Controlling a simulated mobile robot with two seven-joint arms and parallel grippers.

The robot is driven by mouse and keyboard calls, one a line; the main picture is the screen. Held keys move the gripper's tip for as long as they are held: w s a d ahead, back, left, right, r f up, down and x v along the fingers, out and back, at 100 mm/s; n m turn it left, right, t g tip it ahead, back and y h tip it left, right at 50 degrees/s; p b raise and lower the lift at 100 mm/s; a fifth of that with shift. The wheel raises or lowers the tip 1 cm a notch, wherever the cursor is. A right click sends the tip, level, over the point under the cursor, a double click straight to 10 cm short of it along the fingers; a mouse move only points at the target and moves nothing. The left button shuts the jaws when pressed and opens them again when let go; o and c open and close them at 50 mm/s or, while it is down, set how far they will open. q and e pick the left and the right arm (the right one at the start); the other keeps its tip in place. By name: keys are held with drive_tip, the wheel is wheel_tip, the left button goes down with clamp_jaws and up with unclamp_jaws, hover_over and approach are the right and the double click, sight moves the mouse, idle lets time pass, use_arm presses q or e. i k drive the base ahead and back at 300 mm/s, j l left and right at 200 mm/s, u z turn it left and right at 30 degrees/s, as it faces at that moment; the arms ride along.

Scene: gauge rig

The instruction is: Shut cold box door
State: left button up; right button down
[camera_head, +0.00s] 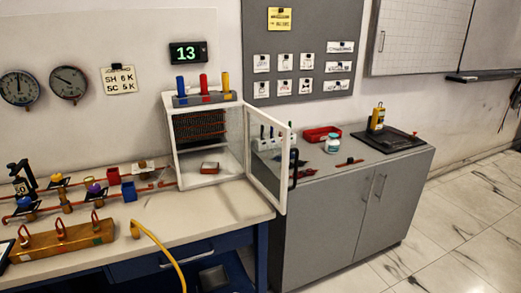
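The cold box (176,150) is a white cabinet on the back right of the light workbench. Its door (267,165), a white frame with a clear pane, stands wide open on the right side, swung out towards me past the bench's right end. A dark handle (293,163) shows near the door's outer edge. Inside are a dark rack at the back and a small red-and-white item (210,168) on the floor of the box. Neither of my grippers is in view.
Blue, red and yellow cylinders (204,88) stand on top of the box. Red pipes with valves (96,190) and a wooden block (67,240) fill the bench's left. A yellow hose (160,245) hangs over its front.

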sight(281, 206)
drive_tip(key=i+l+u, duration=0.1)
drive_tip(key=u, duration=0.25)
drive_tip(key=l+u, duration=0.55)
drive_tip(key=u, duration=0.15)
drive_tip(key=l+u, duration=0.35)
drive_tip(key=l, duration=0.75)
drive_tip(key=k+l, duration=0.1)
drive_tip(key=l, duration=0.45)
drive_tip(key=k+l, duration=0.1)
drive_tip(key=l, duration=0.4)
drive_tip(key=i+l, duration=0.1)
drive_tip(key=i, duration=0.9)
